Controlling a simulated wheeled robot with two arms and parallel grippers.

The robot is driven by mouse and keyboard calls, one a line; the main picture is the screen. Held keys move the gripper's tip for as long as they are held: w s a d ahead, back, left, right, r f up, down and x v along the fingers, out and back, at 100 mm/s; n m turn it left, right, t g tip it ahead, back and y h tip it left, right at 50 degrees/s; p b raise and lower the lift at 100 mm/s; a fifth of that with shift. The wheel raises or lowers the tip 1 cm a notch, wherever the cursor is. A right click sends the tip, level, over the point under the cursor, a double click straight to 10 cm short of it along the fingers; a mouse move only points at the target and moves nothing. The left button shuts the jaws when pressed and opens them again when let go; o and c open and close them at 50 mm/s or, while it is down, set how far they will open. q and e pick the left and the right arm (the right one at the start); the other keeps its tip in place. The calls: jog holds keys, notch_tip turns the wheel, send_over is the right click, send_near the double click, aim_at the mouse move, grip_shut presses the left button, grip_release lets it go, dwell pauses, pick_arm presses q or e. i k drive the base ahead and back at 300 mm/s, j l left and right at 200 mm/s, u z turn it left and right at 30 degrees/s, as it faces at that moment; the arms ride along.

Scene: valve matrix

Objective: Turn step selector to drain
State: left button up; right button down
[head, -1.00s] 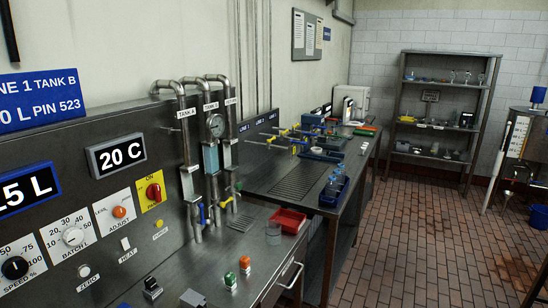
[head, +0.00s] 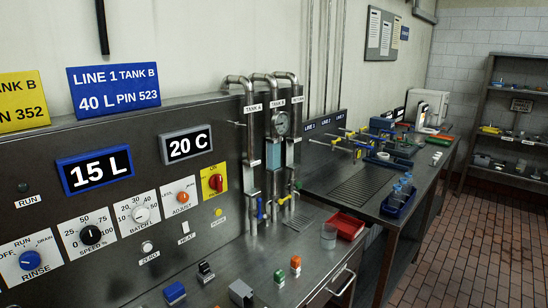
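On the grey panel's left end, in the head view, is a blue knob (head: 30,260) on a white plate. The plate's print reads OFF, RUN and DRAIN around the knob, with RINSE below it. I see no label reading STEP. The direction the knob points is too small to tell for sure. Neither of my grippers is in view.
Right of it are a black SPEED knob (head: 90,235), a white BATCH knob (head: 141,214), an orange ADJUST knob (head: 184,196) and a red switch (head: 216,183). Displays read 15 L (head: 95,169) and 20 C (head: 186,145). A red tray (head: 344,226) sits on the bench.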

aim_at(29, 260)
jog(key=u, duration=1.45)
jog(key=k+j, duration=0.1)
jog(key=j, duration=0.25)
jog(key=k+j, duration=0.1)
jog(key=j, duration=0.25)
jog(key=j+u, duration=0.1)
jog(key=j, duration=0.25)
jog(key=k, duration=0.05)
